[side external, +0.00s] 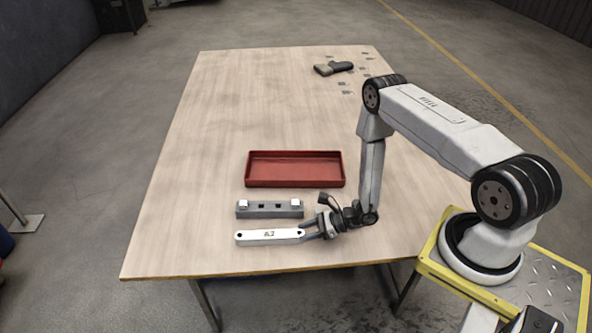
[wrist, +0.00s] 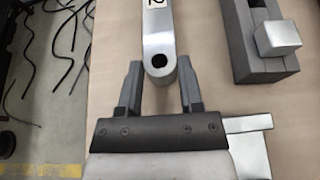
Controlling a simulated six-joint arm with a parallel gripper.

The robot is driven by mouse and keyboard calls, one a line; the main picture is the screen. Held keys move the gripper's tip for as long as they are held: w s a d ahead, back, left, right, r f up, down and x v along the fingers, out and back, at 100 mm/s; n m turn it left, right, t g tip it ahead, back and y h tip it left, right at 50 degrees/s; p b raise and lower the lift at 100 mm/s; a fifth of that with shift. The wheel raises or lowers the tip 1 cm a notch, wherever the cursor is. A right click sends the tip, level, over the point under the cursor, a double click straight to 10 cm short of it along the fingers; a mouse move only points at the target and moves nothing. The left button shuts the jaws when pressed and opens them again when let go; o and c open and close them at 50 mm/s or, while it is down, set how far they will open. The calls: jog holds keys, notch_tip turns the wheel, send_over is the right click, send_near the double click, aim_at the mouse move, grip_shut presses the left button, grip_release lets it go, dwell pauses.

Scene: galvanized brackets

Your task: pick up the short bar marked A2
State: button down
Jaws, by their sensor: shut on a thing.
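The short silver bar marked A2 (side external: 265,237) is at the front of the wooden table, lengthwise from left to right in the side external view. In the wrist view the bar (wrist: 158,42) runs up out of the frame, with its round hole near my gripper and its label cut off at the top. My gripper (side external: 303,231) is at the bar's right end. In the wrist view my gripper (wrist: 158,68) has one finger on each side of that end and is shut on it. I cannot tell whether the bar touches the table.
A grey slotted block (side external: 270,210) with silver pieces at its ends lies just behind the bar; it also shows at the right of the wrist view (wrist: 252,62). A red tray (side external: 295,184) stands behind it. A dark tool (side external: 335,68) lies far back. The table's left side is clear.

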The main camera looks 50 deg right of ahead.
jog(key=shift+r, duration=0.2)
jog(key=shift+w+r, duration=0.1)
jog(key=shift+r, duration=0.7)
jog(key=s+r, duration=1.1)
jog(key=s, duration=0.3)
jog(key=shift+a, duration=0.35)
jog(key=shift+s, duration=0.1)
